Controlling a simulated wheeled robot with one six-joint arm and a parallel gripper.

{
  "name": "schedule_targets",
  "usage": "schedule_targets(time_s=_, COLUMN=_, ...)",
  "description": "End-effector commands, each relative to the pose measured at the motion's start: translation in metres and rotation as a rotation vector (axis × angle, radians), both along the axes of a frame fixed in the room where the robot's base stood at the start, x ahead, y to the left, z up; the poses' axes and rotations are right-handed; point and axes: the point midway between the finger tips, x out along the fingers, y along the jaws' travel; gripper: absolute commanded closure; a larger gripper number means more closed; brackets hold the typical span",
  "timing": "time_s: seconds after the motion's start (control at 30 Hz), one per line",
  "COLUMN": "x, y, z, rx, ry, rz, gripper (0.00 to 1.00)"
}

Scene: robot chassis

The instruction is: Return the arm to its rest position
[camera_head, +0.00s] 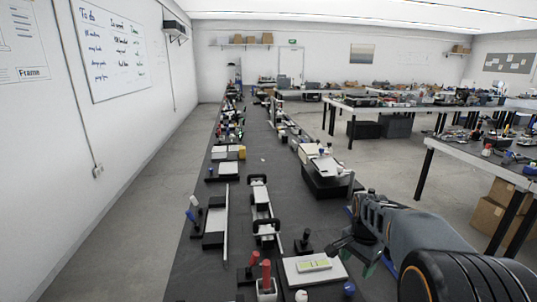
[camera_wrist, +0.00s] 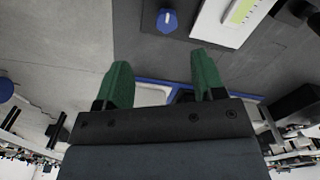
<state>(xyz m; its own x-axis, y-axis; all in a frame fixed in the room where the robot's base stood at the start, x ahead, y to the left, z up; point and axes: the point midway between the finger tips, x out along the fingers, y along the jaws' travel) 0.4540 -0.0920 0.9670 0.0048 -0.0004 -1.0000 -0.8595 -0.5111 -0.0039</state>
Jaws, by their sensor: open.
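My gripper (camera_head: 352,250) is at the lower right in the head view, reaching in from my arm over the right edge of the long dark bench. In the wrist view its two green fingers (camera_wrist: 160,88) stand wide apart with nothing between them that they hold. A blue-rimmed light tray (camera_wrist: 150,96) shows behind and between the fingers, partly hidden by the gripper. A blue knob (camera_wrist: 167,20) lies ahead of the fingers, apart from them.
The long bench (camera_head: 266,150) runs away from me, crowded with tools. A white plate with a yellow-green label (camera_head: 314,265) and a red-handled tool holder (camera_head: 266,285) stand near the gripper. A black box (camera_head: 325,181) stands farther along. Floor is clear at the left.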

Motion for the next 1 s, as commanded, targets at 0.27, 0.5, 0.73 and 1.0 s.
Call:
schedule_targets(time_s=0.27, x=-0.094, y=0.057, z=0.023, rx=-0.072, ry=-0.126, rz=0.798, gripper=0.37)
schedule_targets(time_s=0.5, x=-0.143, y=0.084, z=0.038, rx=-0.129, ry=-0.220, rz=0.999, gripper=0.37)
schedule_targets(time_s=0.73, x=-0.150, y=0.093, z=0.056, rx=-0.160, ry=-0.283, rz=1.031, gripper=0.37)
schedule_targets(time_s=1.0, x=-0.150, y=0.095, z=0.057, rx=-0.159, ry=-0.286, rz=1.035, gripper=0.37)
